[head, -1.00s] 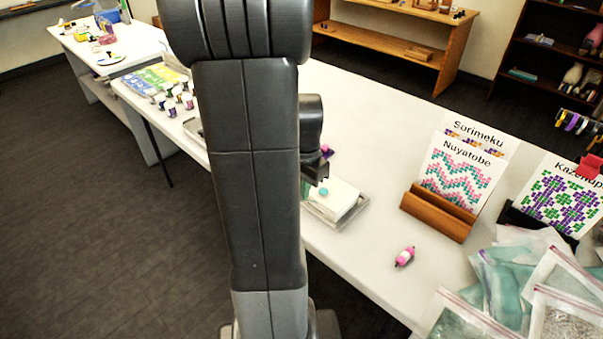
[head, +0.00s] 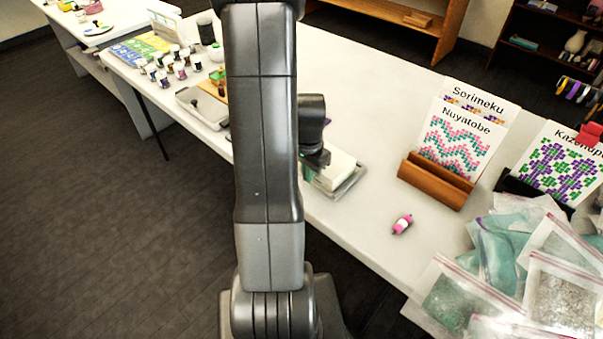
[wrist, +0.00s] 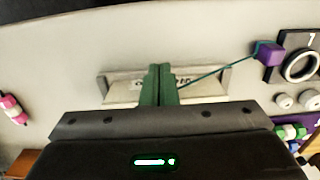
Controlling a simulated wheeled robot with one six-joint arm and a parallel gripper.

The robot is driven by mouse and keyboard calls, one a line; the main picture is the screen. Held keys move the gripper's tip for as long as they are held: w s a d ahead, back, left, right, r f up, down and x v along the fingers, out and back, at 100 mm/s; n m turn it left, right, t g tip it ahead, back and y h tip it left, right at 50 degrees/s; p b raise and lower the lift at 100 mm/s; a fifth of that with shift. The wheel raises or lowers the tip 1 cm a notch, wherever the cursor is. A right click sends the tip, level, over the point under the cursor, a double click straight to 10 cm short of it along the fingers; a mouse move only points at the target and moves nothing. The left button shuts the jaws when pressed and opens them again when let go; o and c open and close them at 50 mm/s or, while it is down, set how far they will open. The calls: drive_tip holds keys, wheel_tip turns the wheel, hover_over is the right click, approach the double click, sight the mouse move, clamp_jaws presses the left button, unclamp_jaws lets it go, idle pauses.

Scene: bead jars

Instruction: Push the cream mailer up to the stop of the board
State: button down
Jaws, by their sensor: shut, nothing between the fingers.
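The cream mailer (head: 339,170) is a pale flat block lying on a grey board (head: 352,187) at the table's front edge, right of my arm in the head view. My gripper (wrist: 160,68) has green fingers shut together with nothing between them. In the wrist view, the fingers overlap the middle of the grey board (wrist: 223,79), which has a pale strip with partly covered lettering. In the head view, my wrist hangs over the mailer's left end and hides it. I cannot tell whether the fingers touch the mailer.
A purple block (wrist: 269,54) trails a teal cord near the board.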

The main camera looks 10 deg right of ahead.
drive_tip(key=shift+w+d, duration=0.3)
drive_tip(key=shift+d, duration=0.05)
drive_tip(key=shift+w+d, duration=0.9)
drive_tip(key=shift+d, duration=0.25)
